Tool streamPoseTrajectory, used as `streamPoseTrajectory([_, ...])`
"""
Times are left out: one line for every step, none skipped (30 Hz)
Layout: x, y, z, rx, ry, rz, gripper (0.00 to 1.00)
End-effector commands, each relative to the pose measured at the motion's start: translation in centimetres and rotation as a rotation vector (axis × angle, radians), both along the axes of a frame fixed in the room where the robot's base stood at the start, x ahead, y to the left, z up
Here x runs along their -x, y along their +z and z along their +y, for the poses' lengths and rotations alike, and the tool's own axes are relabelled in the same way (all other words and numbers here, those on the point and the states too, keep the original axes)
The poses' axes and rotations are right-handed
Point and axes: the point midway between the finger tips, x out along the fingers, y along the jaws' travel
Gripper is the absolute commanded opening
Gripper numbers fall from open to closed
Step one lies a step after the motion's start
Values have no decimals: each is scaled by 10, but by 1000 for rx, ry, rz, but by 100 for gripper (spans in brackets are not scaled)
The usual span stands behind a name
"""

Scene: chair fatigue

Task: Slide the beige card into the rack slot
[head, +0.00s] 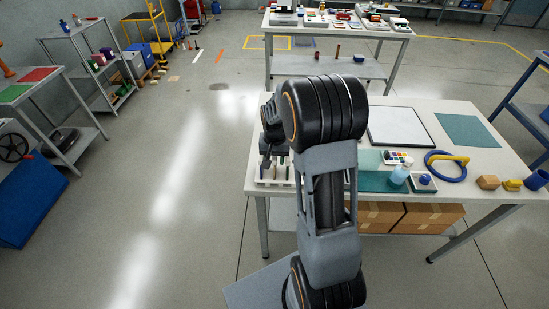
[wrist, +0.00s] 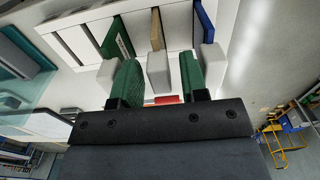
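The white rack (wrist: 75,42) fills the upper middle of the wrist view, with pale grey blocks along its near side. The beige card (wrist: 157,28) stands upright there, in line with the middle block (wrist: 158,72), between a green card (wrist: 117,38) and a blue card (wrist: 205,20). How deep the beige card sits is hidden. My gripper (wrist: 160,78) is open, with its green-faced fingers apart on either side of the middle block; I see no card held. In the head view the rack (head: 265,181) is at the table's left edge, partly hidden by my arm.
Cardboard boxes (head: 428,214) sit on the shelf below. Floor left of the table is clear.

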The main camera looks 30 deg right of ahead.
Motion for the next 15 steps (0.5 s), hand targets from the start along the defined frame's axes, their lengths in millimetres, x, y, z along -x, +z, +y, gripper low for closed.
streamPoseTrajectory([0,0,0,0,0,0,45])
streamPoseTrajectory([0,0,0,0,0,0,48])
streamPoseTrajectory([0,0,0,0,0,0,48])
streamPoseTrajectory([0,0,0,0,0,0,48])
streamPoseTrajectory([0,0,0,0,0,0,48])
streamPoseTrajectory([0,0,0,0,0,0,48])
streamPoseTrajectory([0,0,0,0,0,0,48])
streamPoseTrajectory([0,0,0,0,0,0,48])
streamPoseTrajectory([0,0,0,0,0,0,48])
streamPoseTrajectory([0,0,0,0,0,0,48])
streamPoseTrajectory([0,0,0,0,0,0,48])
streamPoseTrajectory([0,0,0,0,0,0,48])
streamPoseTrajectory([0,1,0,0,0,0,48])
streamPoseTrajectory([0,2,0,0,0,-1,48])
streamPoseTrajectory([0,4,0,0,0,-1,48])
